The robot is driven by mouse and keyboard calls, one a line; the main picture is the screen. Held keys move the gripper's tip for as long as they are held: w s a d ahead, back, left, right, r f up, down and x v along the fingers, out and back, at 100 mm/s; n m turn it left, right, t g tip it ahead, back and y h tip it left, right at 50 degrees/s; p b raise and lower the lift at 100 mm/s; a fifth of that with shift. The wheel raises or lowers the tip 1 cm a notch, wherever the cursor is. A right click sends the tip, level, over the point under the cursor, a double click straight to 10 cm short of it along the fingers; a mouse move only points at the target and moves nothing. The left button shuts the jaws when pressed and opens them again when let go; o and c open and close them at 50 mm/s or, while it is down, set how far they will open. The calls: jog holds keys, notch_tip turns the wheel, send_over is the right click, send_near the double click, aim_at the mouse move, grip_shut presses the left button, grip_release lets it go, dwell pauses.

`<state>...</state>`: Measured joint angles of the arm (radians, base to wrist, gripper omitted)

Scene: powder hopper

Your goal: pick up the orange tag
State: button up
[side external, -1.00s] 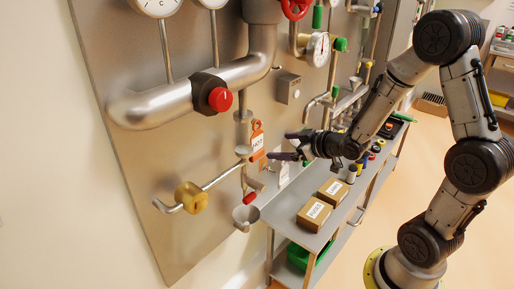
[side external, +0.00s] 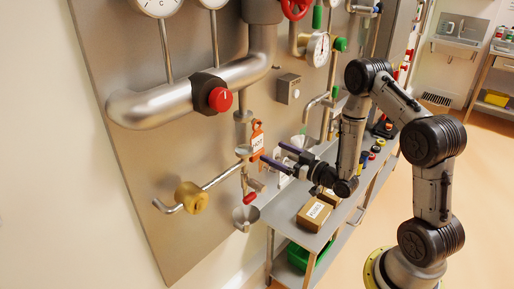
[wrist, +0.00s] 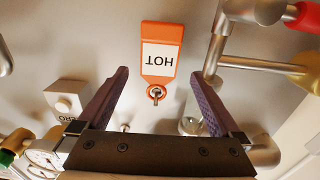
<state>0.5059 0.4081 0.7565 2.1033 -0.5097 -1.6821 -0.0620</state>
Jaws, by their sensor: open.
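The orange tag (side external: 257,138) has a white label and hangs near the steel panel in the side view. In the wrist view the tag (wrist: 161,50) shows upside down, with the word HOT on its label and a metal ring at its narrow end. My gripper (side external: 271,153) is open and points at the panel, just right of and below the tag in the side view. In the wrist view the tag shows centred between the two purple fingers of my gripper (wrist: 160,73). Neither finger is seen to touch it. The exact gap in depth is unclear.
A thick pipe with a red knob (side external: 220,99) is above left of the tag. A shelf (side external: 291,222) with a labelled cardboard box (side external: 314,214) stands under my gripper.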

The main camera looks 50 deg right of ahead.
aim_at(257, 145)
jog(key=w, duration=0.8)
jog(key=shift+w+f, duration=0.15)
jog(key=shift+w, duration=0.05)
jog(key=c, duration=1.2)
